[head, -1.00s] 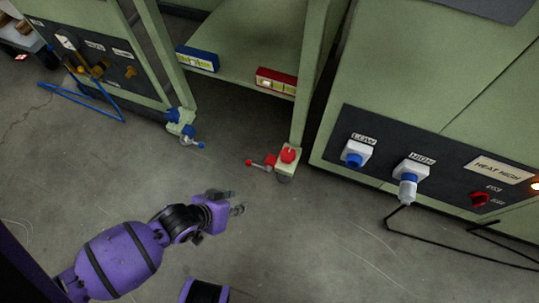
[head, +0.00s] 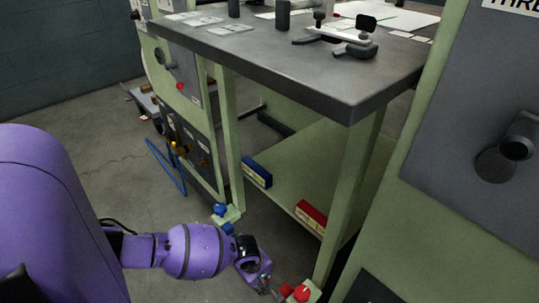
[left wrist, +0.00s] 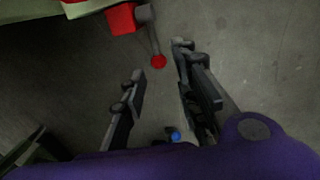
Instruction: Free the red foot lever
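The red foot lever has a red block (left wrist: 121,18), a grey rod and a red ball end (left wrist: 158,61). It sits at the foot of the table leg; in the head view its red parts (head: 287,290) show at the bottom edge, partly cut off. My left gripper (head: 266,283) is low beside it. In the left wrist view my left gripper (left wrist: 160,75) is open, and the ball end appears between its fingertips. Contact cannot be told. My right gripper is not in view.
A blue foot lever (head: 221,212) is at the other table leg. Blue (head: 257,172) and red (head: 311,216) boxes lie on the lower shelf. The dark tabletop (head: 300,70) overhangs them. A green cabinet (head: 450,215) stands at right. Floor (head: 110,150) is clear at left.

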